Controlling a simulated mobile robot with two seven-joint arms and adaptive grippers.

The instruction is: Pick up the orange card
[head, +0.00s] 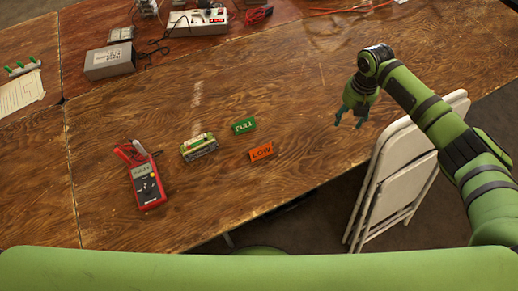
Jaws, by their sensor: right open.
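The orange card (261,151), marked "LOW", lies on the wooden table near its front edge. A green card (244,126), marked "FULL", lies just behind it and slightly left. My right gripper (350,117) is open and empty, to the right of the orange card and apart from it, over the table's right part with its fingers pointing down. My left gripper is not in view.
A green battery-like pack (199,147) sits left of the cards, and a red multimeter (147,183) farther left. A folded white chair (401,163) stands at the table's right front edge. A grey box (110,61) and a white power strip (198,23) are at the back. The table between gripper and cards is clear.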

